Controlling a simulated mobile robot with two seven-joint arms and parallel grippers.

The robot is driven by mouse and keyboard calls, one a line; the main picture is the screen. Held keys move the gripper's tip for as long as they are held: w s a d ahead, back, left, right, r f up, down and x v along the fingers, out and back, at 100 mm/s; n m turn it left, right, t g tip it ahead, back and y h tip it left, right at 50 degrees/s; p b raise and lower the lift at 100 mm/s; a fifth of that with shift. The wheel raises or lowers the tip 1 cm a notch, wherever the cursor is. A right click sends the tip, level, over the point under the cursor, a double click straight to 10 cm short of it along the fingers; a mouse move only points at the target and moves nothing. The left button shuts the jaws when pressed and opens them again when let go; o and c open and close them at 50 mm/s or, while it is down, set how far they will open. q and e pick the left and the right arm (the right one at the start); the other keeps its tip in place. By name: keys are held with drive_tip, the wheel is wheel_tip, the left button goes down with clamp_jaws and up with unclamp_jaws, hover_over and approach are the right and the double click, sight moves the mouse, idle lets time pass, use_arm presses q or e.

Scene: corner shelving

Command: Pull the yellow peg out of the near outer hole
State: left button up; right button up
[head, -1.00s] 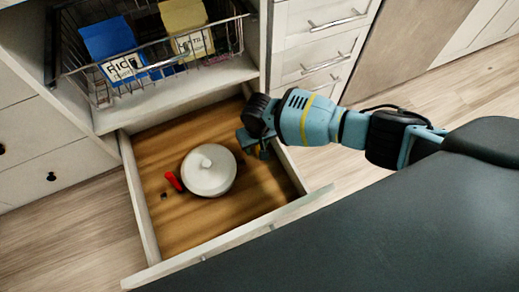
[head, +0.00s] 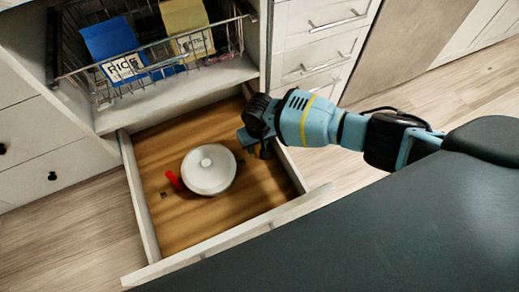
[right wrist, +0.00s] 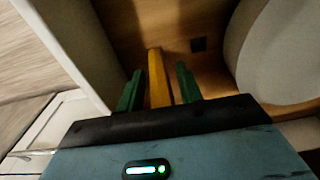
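The yellow peg (right wrist: 157,72) stands in the drawer floor in the right wrist view, close to the drawer's side wall. My right gripper (right wrist: 158,84) has its two green fingers on either side of the peg, with a narrow gap showing on each side, so it looks open. In the head view my right gripper (head: 257,150) is low inside the drawer at its right side, and the peg is mostly hidden there. A dark square hole (right wrist: 198,44) shows beside the peg. My left gripper is not in view.
A white lidded pot (head: 209,170) stands mid-drawer, close to my right gripper. A red peg (head: 173,180) is at the pot's left, near another dark hole (head: 163,194). The drawer's front wall (head: 230,235) and side walls bound the space. A wire basket (head: 150,60) holds boxes above.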

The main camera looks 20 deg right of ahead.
drive_tip(key=shift+g, duration=0.3)
drive_tip(key=s+f, duration=0.1)
drive_tip(key=d+f, duration=0.1)
drive_tip(key=s+f, duration=0.1)
drive_tip(key=shift+s+d, duration=0.25)
drive_tip(key=shift+s, duration=0.05)
clamp_jaws()
drive_tip(key=shift+r, duration=0.15)
drive_tip(key=shift+w+r+p, duration=0.1)
drive_tip(key=shift+r+p, duration=1.25)
drive_tip(key=shift+w+d+r+p, duration=0.1)
drive_tip(key=shift+w+r+p, duration=0.1)
drive_tip(key=shift+r+p, duration=0.4)
drive_tip(key=shift+w+r+p, duration=0.15)
drive_tip(key=shift+r+p, duration=0.25)
drive_tip(key=shift+r, duration=0.7)
drive_tip(key=shift+a, duration=0.25)
drive_tip(key=shift+a+r, duration=0.1)
